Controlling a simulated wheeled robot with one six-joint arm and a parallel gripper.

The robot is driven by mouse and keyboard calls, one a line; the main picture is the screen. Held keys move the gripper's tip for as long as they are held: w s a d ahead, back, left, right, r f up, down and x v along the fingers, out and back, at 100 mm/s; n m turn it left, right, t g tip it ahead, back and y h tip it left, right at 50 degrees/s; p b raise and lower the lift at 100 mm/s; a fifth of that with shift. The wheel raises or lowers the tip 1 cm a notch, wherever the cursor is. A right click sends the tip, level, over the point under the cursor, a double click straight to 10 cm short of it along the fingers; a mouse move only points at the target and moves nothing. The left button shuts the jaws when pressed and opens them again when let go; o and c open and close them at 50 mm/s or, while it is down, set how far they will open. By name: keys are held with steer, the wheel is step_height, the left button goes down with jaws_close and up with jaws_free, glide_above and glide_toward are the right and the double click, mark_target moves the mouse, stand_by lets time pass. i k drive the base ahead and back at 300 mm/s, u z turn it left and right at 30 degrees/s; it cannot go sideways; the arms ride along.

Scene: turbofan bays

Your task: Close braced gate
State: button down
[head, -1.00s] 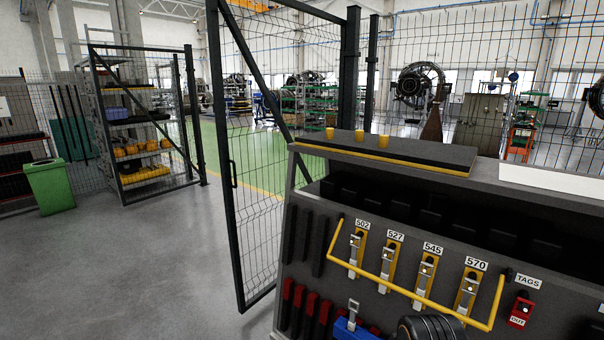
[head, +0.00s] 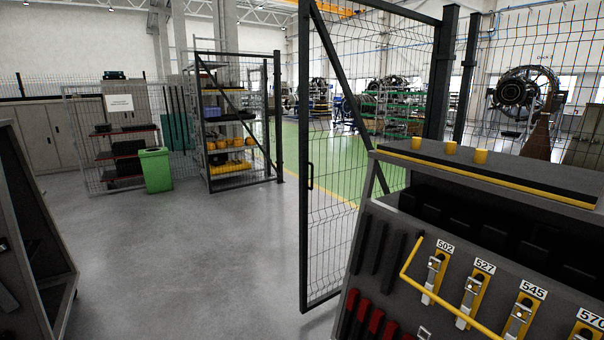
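A mesh gate leaf (head: 335,190) with a dark frame and a diagonal brace stands swung open in the middle of the head view. Its upright pull handle (head: 310,176) is on the left, free edge. Its far edge meets a dark post (head: 441,75). A second mesh leaf (head: 243,135), also with a diagonal brace, stands open farther back at the left. Between the leaves the opening shows a green floor. I cannot tell from the picture which leaf the task means. My gripper is not in view.
A grey lockout cabinet (head: 400,235) with numbered padlock stations stands close at the right, hiding the near leaf's lower right part. A dark slanted rack (head: 35,240) is at the lower left. A green bin (head: 155,170) stands farther back. The grey floor (head: 190,255) between is clear.

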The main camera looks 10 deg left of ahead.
mark_target(307, 9)
steer(key=u, duration=0.8)
steer(key=i, duration=0.85)
steer(key=u, duration=1)
steer(key=i, duration=1.3)
steer(key=z, duration=0.4)
steer(key=i, duration=0.9)
steer(key=z, duration=1.35)
steer(key=i, duration=0.5)
steer(key=z, duration=0.5)
